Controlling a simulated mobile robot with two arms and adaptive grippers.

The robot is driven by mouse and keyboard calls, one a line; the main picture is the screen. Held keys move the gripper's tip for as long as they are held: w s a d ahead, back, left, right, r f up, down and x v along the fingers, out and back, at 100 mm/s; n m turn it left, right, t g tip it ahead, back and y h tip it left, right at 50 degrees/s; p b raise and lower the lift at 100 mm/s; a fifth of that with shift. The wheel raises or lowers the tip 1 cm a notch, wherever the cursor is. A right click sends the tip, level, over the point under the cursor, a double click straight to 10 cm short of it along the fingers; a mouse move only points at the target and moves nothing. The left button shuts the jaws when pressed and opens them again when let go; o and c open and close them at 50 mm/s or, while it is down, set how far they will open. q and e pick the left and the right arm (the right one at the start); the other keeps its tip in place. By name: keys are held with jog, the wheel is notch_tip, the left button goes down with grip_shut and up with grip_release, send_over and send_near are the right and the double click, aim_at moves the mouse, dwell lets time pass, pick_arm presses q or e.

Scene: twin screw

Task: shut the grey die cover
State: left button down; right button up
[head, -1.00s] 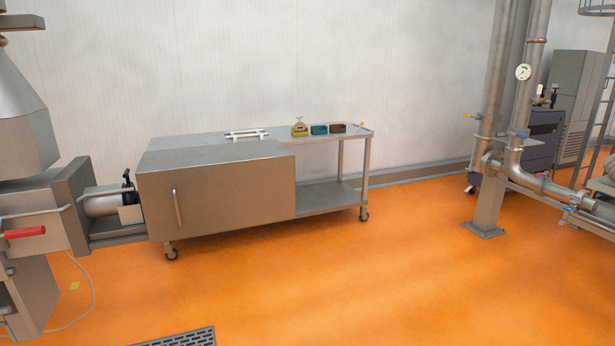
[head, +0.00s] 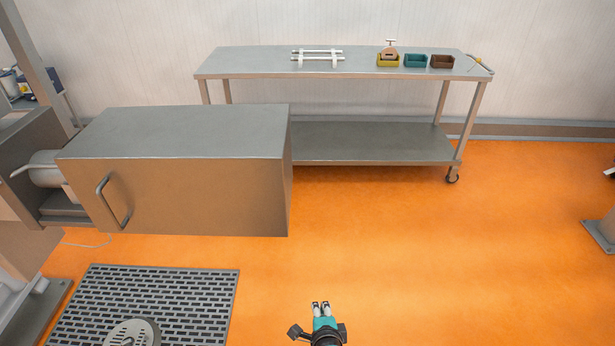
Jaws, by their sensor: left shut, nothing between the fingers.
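The grey die cover (head: 190,185) is a large box-shaped metal cover at the left of the head view. A bar handle (head: 113,203) is on its front face, near the left end. A metal cylinder (head: 45,170) and part of the machine show uncovered beside its left end. My left gripper (head: 321,305) is at the bottom middle, low in front of the cover and to its right, apart from it. Its fingers are together with nothing between them. My right gripper is out of view.
A steel table (head: 270,62) on castors stands behind the cover, holding a white rack (head: 318,57) and yellow, teal (head: 415,61) and brown bins. A floor grate (head: 190,290) lies in front of the cover. A post base (head: 600,232) stands far right.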

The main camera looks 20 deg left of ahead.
pick_arm(q)
notch_tip(320, 180, up, 30)
jog(key=w+d+n+t+y+p, duration=0.1)
jog(key=w+n+t+y+p, duration=0.1)
jog(key=t+y, duration=0.3)
jog(key=w+a+p, duration=0.6)
jog(key=w+a, duration=0.1)
jog(key=a, duration=0.1)
jog(key=shift+w+a, duration=0.35)
jog(key=shift+w, duration=0.05)
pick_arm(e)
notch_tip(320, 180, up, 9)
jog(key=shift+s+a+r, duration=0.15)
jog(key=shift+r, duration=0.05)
pick_arm(q)
jog(key=shift+w+d, duration=0.1)
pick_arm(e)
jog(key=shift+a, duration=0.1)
